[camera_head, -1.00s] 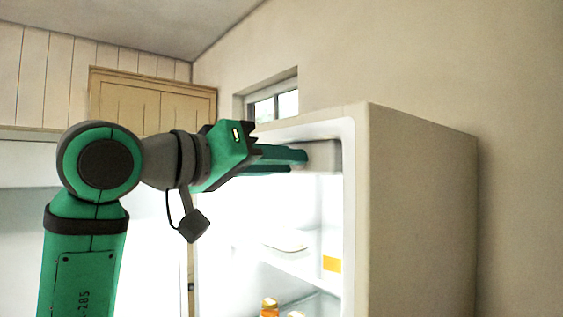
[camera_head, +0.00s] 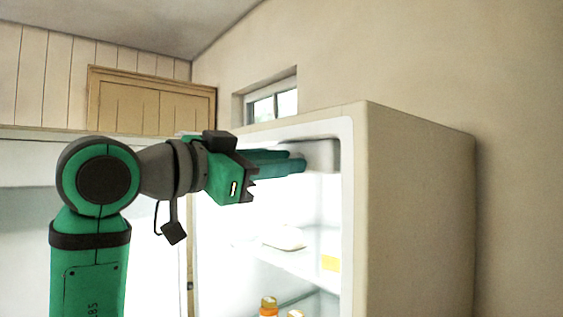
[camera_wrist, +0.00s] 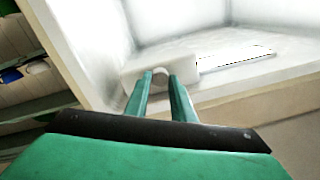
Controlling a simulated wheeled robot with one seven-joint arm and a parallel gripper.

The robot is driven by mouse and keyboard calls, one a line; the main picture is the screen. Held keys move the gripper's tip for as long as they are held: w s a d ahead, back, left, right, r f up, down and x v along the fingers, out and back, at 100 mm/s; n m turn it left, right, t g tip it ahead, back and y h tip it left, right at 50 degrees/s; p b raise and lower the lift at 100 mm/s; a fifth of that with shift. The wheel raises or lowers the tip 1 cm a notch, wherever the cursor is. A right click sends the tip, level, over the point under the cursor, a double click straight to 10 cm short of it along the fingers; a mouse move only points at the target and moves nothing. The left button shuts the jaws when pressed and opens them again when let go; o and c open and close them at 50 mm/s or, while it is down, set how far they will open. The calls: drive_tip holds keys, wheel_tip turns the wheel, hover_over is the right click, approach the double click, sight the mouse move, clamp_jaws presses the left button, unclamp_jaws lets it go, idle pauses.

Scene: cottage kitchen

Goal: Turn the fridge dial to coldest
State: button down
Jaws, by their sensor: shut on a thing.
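The fridge (camera_head: 415,200) stands open with its lit inside facing me. A pale housing (camera_head: 325,155) sits at the top right inside it, and it also shows in the wrist view (camera_wrist: 185,68). The dial (camera_wrist: 160,71) is a small pale round knob on that housing, between my fingertips; its marks cannot be read. My gripper (camera_head: 298,162) reaches level into the top of the fridge and is shut on the dial. In the head view the fingers hide the dial. The wrist view shows the two green fingers (camera_wrist: 160,80) on either side of it.
A shelf (camera_head: 310,268) below holds a white dish (camera_head: 284,238) and a yellow-labelled item (camera_head: 331,263). Orange-capped bottles (camera_head: 268,305) stand lower. The fridge's right side wall and top edge are close to my gripper. A wooden cupboard (camera_head: 150,102) hangs behind.

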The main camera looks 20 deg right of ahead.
drive_tip(key=shift+m, duration=1.2)
drive_tip(key=c, duration=1.5)
unclamp_jaws()
drive_tip(key=v, duration=1.1)
